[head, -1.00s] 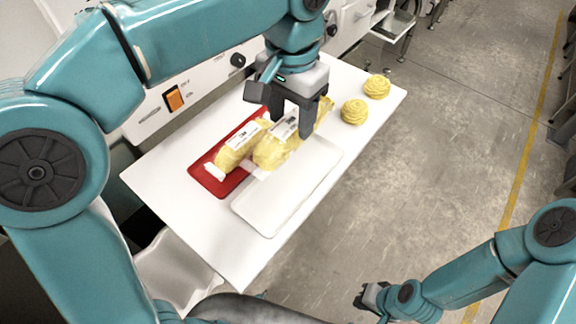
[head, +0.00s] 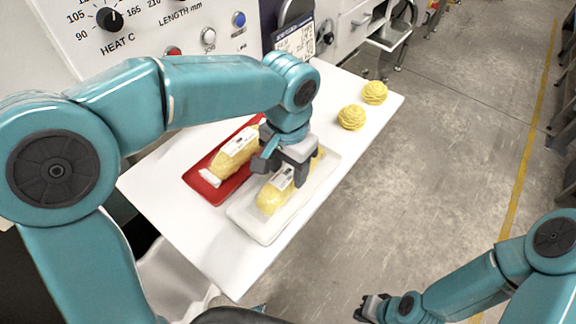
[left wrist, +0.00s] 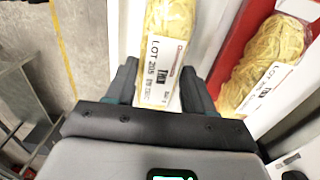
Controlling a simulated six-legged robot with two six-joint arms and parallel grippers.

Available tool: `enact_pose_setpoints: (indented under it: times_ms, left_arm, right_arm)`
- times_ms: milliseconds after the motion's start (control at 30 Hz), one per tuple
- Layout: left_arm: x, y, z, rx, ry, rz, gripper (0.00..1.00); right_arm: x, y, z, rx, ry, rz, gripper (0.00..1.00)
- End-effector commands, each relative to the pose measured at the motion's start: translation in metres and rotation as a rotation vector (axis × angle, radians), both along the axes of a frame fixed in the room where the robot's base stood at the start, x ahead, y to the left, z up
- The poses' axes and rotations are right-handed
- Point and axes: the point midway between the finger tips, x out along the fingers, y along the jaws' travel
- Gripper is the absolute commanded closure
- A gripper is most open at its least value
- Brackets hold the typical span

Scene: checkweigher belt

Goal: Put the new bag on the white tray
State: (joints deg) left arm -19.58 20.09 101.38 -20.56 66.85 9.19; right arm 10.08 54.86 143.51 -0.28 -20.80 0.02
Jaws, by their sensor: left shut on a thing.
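The white tray (head: 262,232) lies on the white table beside the red tray (head: 213,193). My left gripper (head: 285,178) is over the white tray, shut on a yellow bag with a white label (head: 273,197). In the left wrist view this bag (left wrist: 170,35) lies between the fingers, its printed label facing the camera. The bag is over or on the white tray; I cannot tell whether it touches. Another yellow labelled bag (head: 236,153) lies in the red tray and also shows in the left wrist view (left wrist: 262,62). My right gripper (head: 372,307) is low, away from the table.
Two yellow coiled nests (head: 351,117), (head: 374,92) sit at the table's far right end. A white machine panel with knobs and buttons (head: 170,40) stands behind the table. The table's near left corner (head: 150,190) is clear.

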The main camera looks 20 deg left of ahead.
Motion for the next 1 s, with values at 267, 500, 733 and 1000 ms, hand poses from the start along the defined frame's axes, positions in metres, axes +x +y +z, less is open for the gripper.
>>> enact_pose_setpoints:
  times_ms: [267,500,733,1000]
  left_arm:
    - [0.000,0.000,-0.002,0.000,0.000,0.000,0.21]
    - [0.000,0.000,0.000,0.000,0.000,0.000,0.21]
    - [0.001,0.000,0.036,-0.001,-0.006,-0.001,0.21]
    - [0.000,-0.001,0.097,-0.001,-0.003,-0.001,0.21]
  right_arm:
    - [0.000,0.000,-0.002,0.000,0.000,0.000,1.00]
    - [0.000,0.000,0.000,0.000,0.000,0.000,1.00]
    - [0.000,0.000,0.005,0.000,0.000,0.000,1.00]
    - [0.000,0.000,0.013,0.000,0.000,0.000,1.00]
